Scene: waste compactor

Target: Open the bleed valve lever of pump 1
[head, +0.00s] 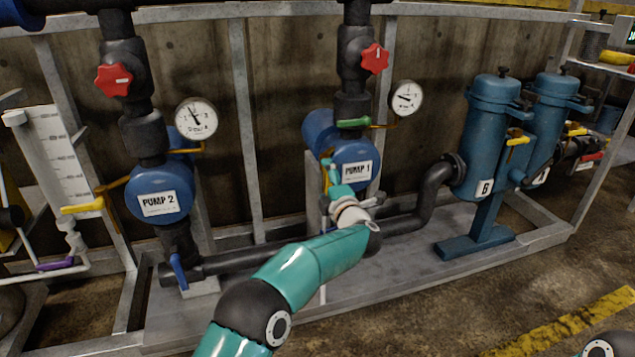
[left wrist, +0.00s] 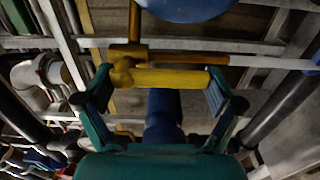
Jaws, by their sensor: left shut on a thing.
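Pump 1 (head: 357,172) is a blue pump with a white label, in the middle of the head view. My left gripper (head: 330,178) is at its left front side, at the end of my teal arm, which hides part of the pump's lower front. In the left wrist view a yellow lever (left wrist: 175,78) lies crosswise between the two fingers of my left gripper (left wrist: 158,76), with its ends close to the finger pads. The gripper is shut on this lever. In the head view the lever is mostly hidden by the gripper. My right gripper is not in view.
Pump 2 (head: 158,194) stands to the left, with a blue lever (head: 178,271) below it. A green lever (head: 353,123) and a pressure gauge (head: 406,98) sit above pump 1. Blue filter vessels (head: 490,135) stand at right. Open floor (head: 440,315) lies in front.

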